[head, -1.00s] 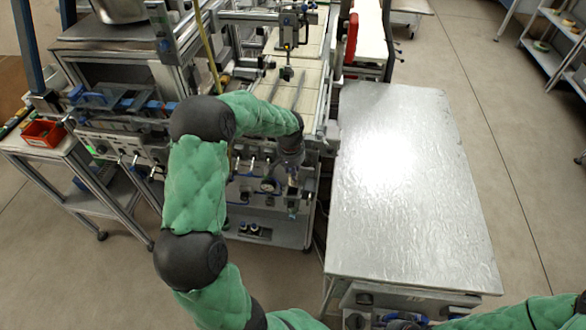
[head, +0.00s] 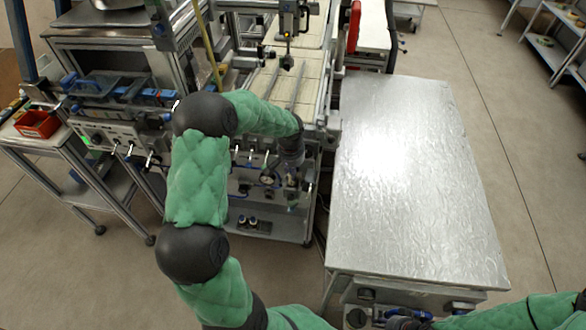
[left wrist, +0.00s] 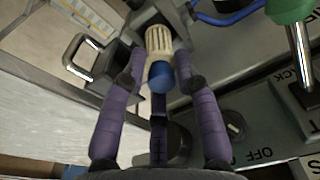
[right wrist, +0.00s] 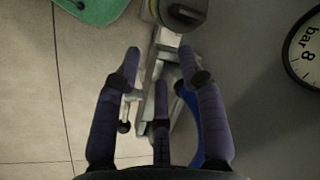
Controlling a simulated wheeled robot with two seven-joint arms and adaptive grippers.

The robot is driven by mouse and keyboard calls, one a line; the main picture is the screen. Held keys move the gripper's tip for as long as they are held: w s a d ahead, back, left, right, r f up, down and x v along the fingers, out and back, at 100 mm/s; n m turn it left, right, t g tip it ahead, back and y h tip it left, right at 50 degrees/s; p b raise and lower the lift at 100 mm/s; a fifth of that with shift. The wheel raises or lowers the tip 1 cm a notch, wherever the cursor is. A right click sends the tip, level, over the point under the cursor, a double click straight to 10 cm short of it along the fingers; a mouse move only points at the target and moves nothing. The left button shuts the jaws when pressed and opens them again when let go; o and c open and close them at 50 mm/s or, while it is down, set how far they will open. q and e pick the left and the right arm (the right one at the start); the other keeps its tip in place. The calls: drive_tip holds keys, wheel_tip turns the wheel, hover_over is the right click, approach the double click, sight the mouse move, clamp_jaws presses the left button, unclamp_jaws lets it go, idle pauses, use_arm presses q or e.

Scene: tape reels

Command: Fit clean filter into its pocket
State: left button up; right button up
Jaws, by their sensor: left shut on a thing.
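The clean filter (left wrist: 158,40) is a cream, ribbed cylinder with a blue rounded end, seen in the left wrist view. My left gripper (left wrist: 159,62) is shut on it, with purple fingers on either side. The filter's far end points at a grey housing (left wrist: 183,18) with a dark opening. I cannot tell how far it sits inside. In the head view my left gripper (head: 291,186) is low at the machine's front panel, and the filter is too small to make out. My right gripper (right wrist: 160,62) is open, with nothing visibly held between its fingers.
A metal handle (left wrist: 82,55), a blue hose (left wrist: 228,16) and a knob (left wrist: 236,126) lie around the left gripper. A pressure gauge (right wrist: 305,48) and a black knob (right wrist: 183,12) are near the right gripper. The silver bench top (head: 410,190) is bare.

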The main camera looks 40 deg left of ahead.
use_arm(q)
drive_tip(key=shift+f+b, duration=0.7)
drive_tip(key=shift+f, duration=0.45)
drive_tip(key=shift+f+b, duration=0.65)
drive_tip(key=shift+f, duration=0.3)
drive_tip(key=o, duration=1.2)
drive_tip(key=shift+c, duration=0.2)
drive_tip(key=r, duration=0.8)
drive_tip(key=s+r, duration=0.1)
drive_tip(key=r, duration=0.3)
drive_tip(key=shift+s+d, duration=0.1)
drive_tip(key=shift+d, duration=0.15)
